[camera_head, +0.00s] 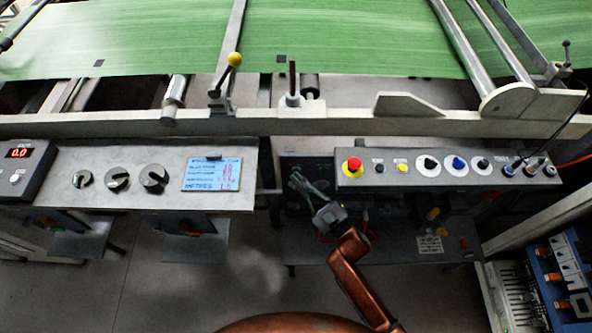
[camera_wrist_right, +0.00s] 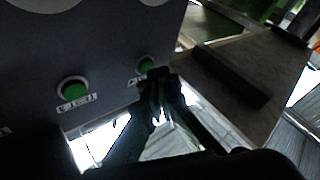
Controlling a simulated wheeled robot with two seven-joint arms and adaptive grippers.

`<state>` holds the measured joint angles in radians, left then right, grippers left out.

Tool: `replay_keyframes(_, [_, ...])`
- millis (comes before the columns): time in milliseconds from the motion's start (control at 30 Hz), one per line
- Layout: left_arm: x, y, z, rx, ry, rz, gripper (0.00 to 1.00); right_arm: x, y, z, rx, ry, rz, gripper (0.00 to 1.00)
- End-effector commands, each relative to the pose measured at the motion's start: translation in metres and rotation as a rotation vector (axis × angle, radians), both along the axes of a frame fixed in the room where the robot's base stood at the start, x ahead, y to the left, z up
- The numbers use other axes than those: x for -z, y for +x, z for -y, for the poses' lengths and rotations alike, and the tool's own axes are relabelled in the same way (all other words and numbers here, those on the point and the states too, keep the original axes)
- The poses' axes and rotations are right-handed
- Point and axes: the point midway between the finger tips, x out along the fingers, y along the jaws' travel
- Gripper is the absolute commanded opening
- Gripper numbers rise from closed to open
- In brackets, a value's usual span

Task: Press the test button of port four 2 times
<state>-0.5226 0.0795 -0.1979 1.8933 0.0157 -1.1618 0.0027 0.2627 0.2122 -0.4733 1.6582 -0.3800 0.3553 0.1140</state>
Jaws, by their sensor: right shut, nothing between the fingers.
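My right gripper (camera_head: 297,180) reaches up to a dark box front under the machine's beam in the head view. In the right wrist view its shut, empty fingers (camera_wrist_right: 160,82) are at the lower edge of a green button (camera_wrist_right: 146,65). Whether they touch it I cannot tell. A second green button (camera_wrist_right: 73,90) is to the left on the same grey panel (camera_wrist_right: 105,45), clear of the fingers. Small labels sit below the buttons, too blurred to read, so I cannot tell which is port four. My left gripper is not in view.
A control panel with a red emergency knob (camera_head: 352,165) stands just right of the gripper. A metal panel with round dials (camera_head: 117,179) is to the left. The pale machine beam (camera_head: 330,125) runs above. Grey floor (camera_head: 120,270) is open at lower left.

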Motion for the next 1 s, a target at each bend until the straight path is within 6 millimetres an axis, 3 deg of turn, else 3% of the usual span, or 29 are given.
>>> replay_keyframes(1000, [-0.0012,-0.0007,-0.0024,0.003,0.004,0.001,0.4,-0.0001,0.0075,0.0002,0.0,-0.001,-0.001,0.0])
